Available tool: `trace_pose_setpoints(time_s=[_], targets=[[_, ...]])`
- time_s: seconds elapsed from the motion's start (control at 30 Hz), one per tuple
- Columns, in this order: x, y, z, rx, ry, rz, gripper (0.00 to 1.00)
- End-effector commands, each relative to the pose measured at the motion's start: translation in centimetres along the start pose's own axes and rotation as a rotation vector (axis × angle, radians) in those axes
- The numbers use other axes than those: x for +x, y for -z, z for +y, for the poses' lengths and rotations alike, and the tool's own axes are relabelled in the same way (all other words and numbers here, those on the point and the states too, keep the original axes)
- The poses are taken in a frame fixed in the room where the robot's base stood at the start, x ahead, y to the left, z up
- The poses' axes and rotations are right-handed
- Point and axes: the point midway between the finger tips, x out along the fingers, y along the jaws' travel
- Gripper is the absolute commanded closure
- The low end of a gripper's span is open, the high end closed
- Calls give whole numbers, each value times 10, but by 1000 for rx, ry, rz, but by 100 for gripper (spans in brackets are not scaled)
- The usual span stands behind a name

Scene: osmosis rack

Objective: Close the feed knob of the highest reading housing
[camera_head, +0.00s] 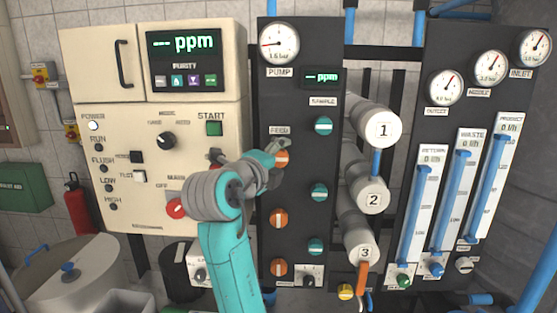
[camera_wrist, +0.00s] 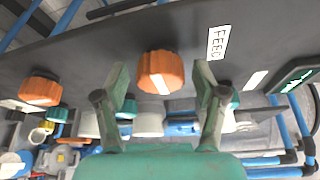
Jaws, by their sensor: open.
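The dark panel carries a column of orange feed knobs under the FEED label, with teal sample knobs beside it. The top feed knob (camera_head: 282,159) is partly covered by my gripper (camera_head: 276,149) in the head view. In the wrist view this orange knob (camera_wrist: 161,72) is ahead, between the lines of my open fingers (camera_wrist: 162,78), and the fingers look apart from it. The middle (camera_head: 280,218) and bottom (camera_head: 279,268) feed knobs are below. Housings 1 (camera_head: 383,129), 2 (camera_head: 373,199) and 3 (camera_head: 365,252) stand right. The sample display (camera_head: 321,77) shows dashes and ppm.
A cream control cabinet (camera_head: 140,195) with a red switch is left of the panel. Teal sample knobs (camera_head: 323,126) sit close to the feed column. Gauges and flow tubes (camera_head: 434,210) are on the right. Another orange knob (camera_wrist: 40,88) is left in the wrist view.

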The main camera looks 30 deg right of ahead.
Motion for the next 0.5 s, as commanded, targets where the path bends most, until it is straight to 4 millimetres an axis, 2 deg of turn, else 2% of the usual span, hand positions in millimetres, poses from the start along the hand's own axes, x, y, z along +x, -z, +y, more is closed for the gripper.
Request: trace_pose_setpoints(time_s=[0.23,0.5], targets=[[-13,-1,0,0,0,-1,30],[-65,-1,0,1,-1,-4,30]])
